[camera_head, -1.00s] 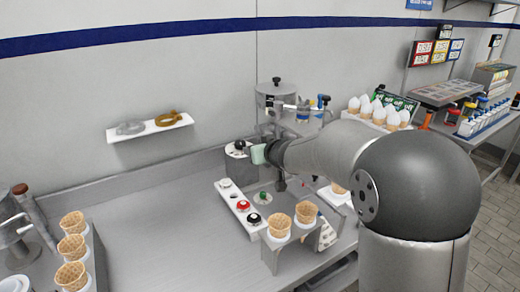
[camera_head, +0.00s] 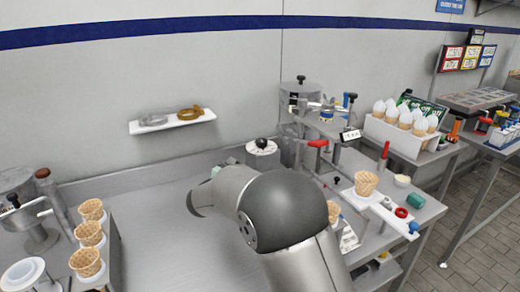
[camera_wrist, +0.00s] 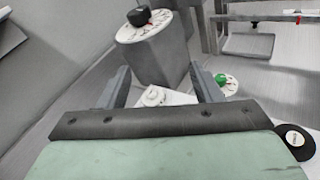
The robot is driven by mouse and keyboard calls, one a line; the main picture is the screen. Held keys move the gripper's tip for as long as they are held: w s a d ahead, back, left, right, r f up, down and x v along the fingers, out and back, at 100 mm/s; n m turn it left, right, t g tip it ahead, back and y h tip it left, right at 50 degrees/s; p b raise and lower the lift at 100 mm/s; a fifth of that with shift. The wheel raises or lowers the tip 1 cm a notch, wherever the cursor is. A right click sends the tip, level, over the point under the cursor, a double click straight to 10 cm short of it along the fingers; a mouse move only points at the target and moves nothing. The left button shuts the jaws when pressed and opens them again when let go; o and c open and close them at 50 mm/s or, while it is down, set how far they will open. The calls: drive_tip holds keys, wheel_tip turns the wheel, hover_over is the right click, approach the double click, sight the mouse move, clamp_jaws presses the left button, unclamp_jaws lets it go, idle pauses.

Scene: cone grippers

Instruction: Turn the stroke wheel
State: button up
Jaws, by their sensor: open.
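A grey cylinder (camera_wrist: 155,52) with a white marked dial (camera_wrist: 147,24) and a dark knob stands ahead of my gripper (camera_wrist: 160,88) in the wrist view. It looks like the stroke wheel, though no label is readable. In the head view the same dial (camera_head: 262,148) with its black knob shows just behind my arm. My gripper is open, its two fingers apart, with nothing held. The cylinder lies beyond the fingertips, not between them. A white panel with a pale round part (camera_wrist: 155,96) shows low between the fingers. In the head view my arm mostly hides the gripper.
A green knob (camera_wrist: 221,79) and a black round knob (camera_wrist: 293,140) are right of the fingers. Waffle cones (camera_head: 88,236) stand at the left; a machine with a red handle (camera_head: 318,143) stands at the right. The counter (camera_head: 160,210) is clear left of my arm.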

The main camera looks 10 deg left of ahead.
sight(259, 144)
drive_tip(key=w+d+n+p, duration=0.1)
drive_tip(key=w, duration=0.4)
drive_tip(key=w+d+r+n+t+p, duration=0.1)
drive_tip(key=w, duration=0.4)
drive_tip(key=w+d+r+t+h+p, duration=0.1)
drive_tip(key=w, duration=0.4)
drive_tip(key=shift+w+d+n, duration=0.1)
drive_tip(key=shift+n, duration=0.3)
drive_tip(key=c, duration=1)
drive_tip(key=shift+f, duration=0.1)
